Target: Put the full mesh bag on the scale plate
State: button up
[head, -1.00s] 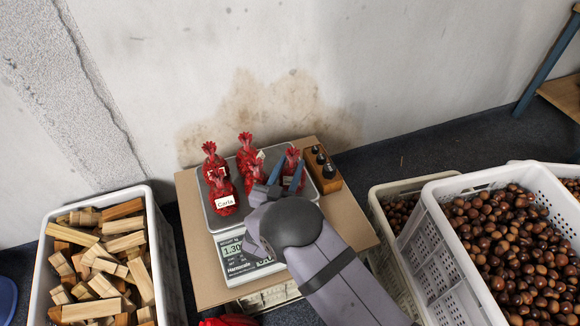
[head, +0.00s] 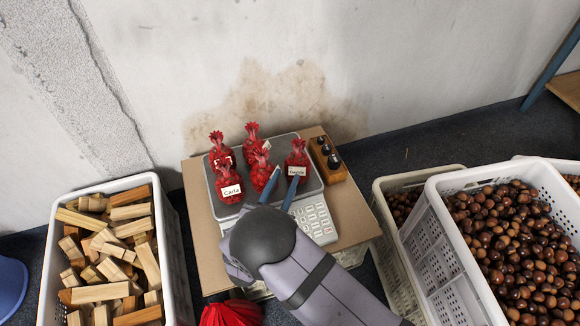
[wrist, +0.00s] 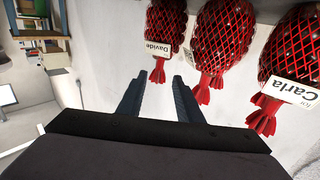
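Several full red mesh bags stand on the grey scale plate (head: 280,149). The bag labelled Carla (head: 230,188) is at its front left, and a labelled bag (head: 297,158) is at its right. The middle bag (head: 261,172) stands between them. My gripper (head: 280,188) is open and empty, its blue fingers over the scale's front part, just in front of the middle and right bags. In the wrist view, the open fingers (wrist: 157,88) hold nothing. A bag labelled Davide (wrist: 166,28) and the Carla bag (wrist: 291,55) show beyond them. My arm hides the scale's display.
A block with dark weights (head: 326,158) stands right of the plate. A white crate of wood pieces (head: 168,245) is at left, and chestnut crates (head: 440,235) are at right. Red mesh material (head: 232,314) lies at the bottom edge. A bare wall stands behind.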

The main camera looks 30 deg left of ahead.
jog(key=shift+s+d, duration=0.15)
jog(key=shift+s, duration=1.25)
jog(key=w+d+r+g+p, duration=0.2)
jog(key=w+r+g+p, duration=0.2)
jog(key=w+r+p, duration=0.5)
jog(key=w+d+r+g+y+p, duration=0.15)
jog(key=d+r+g+p, duration=0.35)
jog(key=d+r+p, duration=0.5)
jog(key=s+d+r+g+h+p, duration=0.1)
jog(key=s+d+r+g+p, duration=0.3)
jog(key=s+d+r+p, duration=0.3)
jog(key=s+d+r+m+g+h+p, duration=0.1)
jog(key=s+d+r+g+p, duration=0.4)
jog(key=d, duration=1.4)
jog(key=s+r+h+p, duration=0.1)
jog(key=s+r+p, duration=0.2)
jog(key=s+r, duration=0.4)
jog(key=shift+s+d+r, duration=0.4)
jog(key=shift+s, duration=0.3)
